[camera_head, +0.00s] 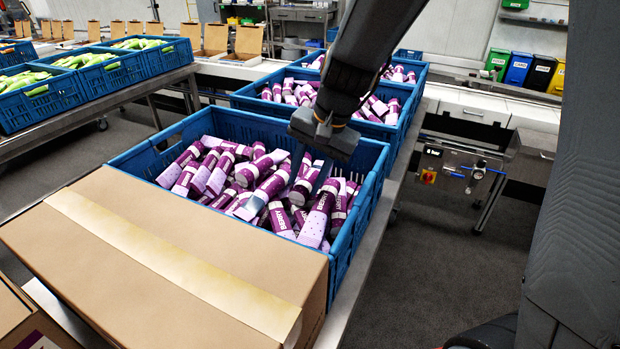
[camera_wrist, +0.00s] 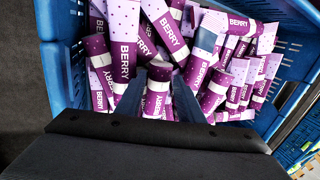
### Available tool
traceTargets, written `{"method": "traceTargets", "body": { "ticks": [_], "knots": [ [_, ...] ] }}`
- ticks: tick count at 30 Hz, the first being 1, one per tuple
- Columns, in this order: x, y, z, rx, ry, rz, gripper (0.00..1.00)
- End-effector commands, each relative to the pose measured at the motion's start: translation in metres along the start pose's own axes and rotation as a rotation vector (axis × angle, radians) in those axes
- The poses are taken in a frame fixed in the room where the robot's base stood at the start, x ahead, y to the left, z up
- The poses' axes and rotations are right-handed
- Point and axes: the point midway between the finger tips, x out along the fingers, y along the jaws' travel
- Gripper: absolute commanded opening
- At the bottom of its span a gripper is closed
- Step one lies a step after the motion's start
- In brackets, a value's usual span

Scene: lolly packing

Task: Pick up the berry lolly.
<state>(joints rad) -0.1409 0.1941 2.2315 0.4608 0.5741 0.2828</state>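Several purple-and-lilac berry lollies (camera_head: 272,184) lie jumbled in the nearest blue crate (camera_head: 357,238). In the wrist view, berry lollies (camera_wrist: 124,42) with "BERRY" lettering fill the crate. My gripper (camera_head: 325,132) hangs over the back right part of this crate; its fingertips are hard to make out in the head view. In the wrist view my gripper (camera_wrist: 158,92) has its two fingers apart, pointing down at the pile. One lolly (camera_wrist: 158,72) shows between the fingers, not clearly touched by either. Its lower end is partly hidden by my gripper's body.
A closed cardboard box (camera_head: 150,260) stands against the crate's near side. More blue crates with berry lollies (camera_head: 385,106) stand behind. Crates of green lollies (camera_head: 85,60) stand on a bench at left.

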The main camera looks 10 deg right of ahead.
Motion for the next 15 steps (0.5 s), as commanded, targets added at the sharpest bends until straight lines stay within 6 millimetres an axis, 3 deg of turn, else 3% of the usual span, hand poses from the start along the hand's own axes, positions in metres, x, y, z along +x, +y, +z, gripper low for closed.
{"method": "traceTargets", "body": {
  "ticks": [6, 15],
  "knots": [
    [0.024, 0.001, -0.001, -0.001, -0.001, 0.002, 0.34],
    [0.027, 0.001, -0.001, 0.000, 0.001, 0.001, 0.34]
  ]
}}
